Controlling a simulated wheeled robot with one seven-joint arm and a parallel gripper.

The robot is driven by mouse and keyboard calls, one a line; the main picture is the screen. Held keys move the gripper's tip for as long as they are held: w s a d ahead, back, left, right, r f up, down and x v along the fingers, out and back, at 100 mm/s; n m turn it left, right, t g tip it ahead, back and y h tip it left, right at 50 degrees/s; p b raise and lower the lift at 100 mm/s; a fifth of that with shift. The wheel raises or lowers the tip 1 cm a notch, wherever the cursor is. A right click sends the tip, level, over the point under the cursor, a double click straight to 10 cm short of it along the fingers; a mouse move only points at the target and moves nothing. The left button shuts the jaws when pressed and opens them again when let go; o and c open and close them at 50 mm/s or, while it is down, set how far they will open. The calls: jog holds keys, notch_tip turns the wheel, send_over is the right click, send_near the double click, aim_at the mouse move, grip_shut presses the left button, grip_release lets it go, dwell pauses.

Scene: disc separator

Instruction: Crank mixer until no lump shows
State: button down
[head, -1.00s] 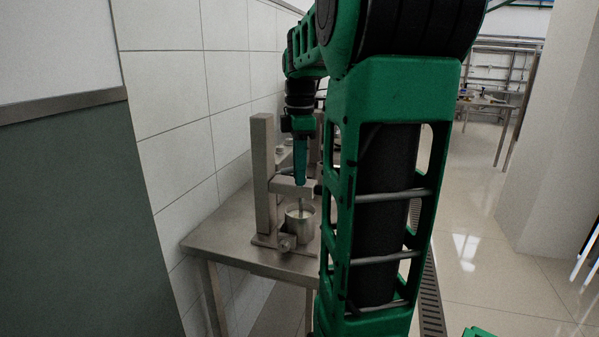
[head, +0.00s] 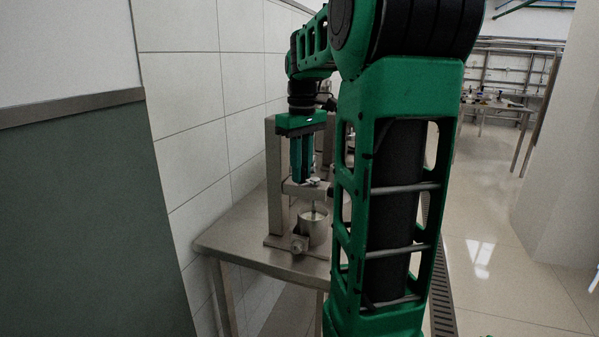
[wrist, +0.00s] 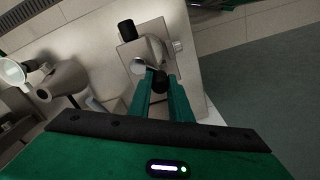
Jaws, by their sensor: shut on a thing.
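The mixer is a grey metal stand (head: 278,160) with an upright post and a cross arm on a steel table. A metal cup (head: 315,228) sits under its arm with a thin shaft reaching down into it. Pale content shows at the cup's mouth, too small to tell whether a lump is there. My gripper (head: 302,180) points down at the top of the mixer, above and slightly left of the cup. In the wrist view, my two green fingers are shut on a dark crank knob (wrist: 160,82). The crank's own arm is mostly hidden.
The steel table (head: 235,240) stands against a white tiled wall (head: 190,110). My green arm link hides the table's right side. In the wrist view, a metal cylinder (wrist: 62,85) and a white round vessel (wrist: 14,72) lie at left. The floor to the right is open.

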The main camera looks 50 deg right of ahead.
jog(key=shift+w+d+m, duration=0.15)
jog(key=shift+w+m, duration=0.15)
jog(key=shift+m, duration=0.6)
jog(key=shift+w+d+m, duration=0.15)
jog(key=shift+w+m, duration=0.1)
jog(key=shift+m, duration=0.65)
jog(key=c, duration=1.6)
grip_release()
notch_tip(320, 180, up, 11)
jog(key=shift+w+f, duration=0.1)
jog(key=shift+f, duration=0.05)
